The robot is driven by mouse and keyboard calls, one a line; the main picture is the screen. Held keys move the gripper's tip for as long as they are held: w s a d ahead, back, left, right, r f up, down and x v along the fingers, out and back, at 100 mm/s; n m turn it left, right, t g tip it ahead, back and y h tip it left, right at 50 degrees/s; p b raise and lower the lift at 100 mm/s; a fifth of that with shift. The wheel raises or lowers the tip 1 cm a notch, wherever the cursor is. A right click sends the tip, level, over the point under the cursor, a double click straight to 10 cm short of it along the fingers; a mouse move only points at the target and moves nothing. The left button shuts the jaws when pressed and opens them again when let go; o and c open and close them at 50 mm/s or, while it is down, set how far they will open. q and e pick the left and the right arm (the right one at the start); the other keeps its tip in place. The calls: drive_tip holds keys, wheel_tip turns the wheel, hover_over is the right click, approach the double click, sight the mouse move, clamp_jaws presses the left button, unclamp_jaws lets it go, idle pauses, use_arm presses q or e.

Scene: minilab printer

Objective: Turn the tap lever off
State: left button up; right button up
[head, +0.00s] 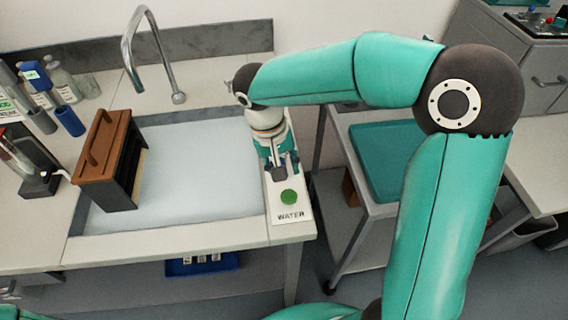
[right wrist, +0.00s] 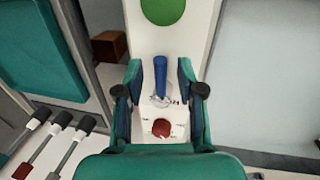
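The tap lever (right wrist: 160,76) is a blue upright bar on a white panel in the right wrist view. It points toward a green disc (right wrist: 163,8), with a red disc (right wrist: 161,128) at its other end. My right gripper (right wrist: 160,68) is open, with one finger on each side of the lever and a gap on both sides. In the head view my right gripper (head: 282,172) reaches down over the panel (head: 291,215) marked WATER, hiding most of the lever and the red disc. The curved metal tap (head: 160,50) stands behind the sink. My left gripper is not in view.
The sink basin (head: 200,165) lies left of the panel. A brown-topped rack (head: 104,145) stands at its left edge, with bottles (head: 62,85) behind. A trolley with a teal tray (head: 386,155) stands to the right, across a gap.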

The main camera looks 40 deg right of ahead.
drive_tip(key=shift+r, duration=0.15)
wheel_tip(320, 180, up, 11)
drive_tip(key=w+a, duration=0.1)
drive_tip(key=a, duration=0.1)
drive_tip(key=shift+r, duration=0.2)
idle(0.5)
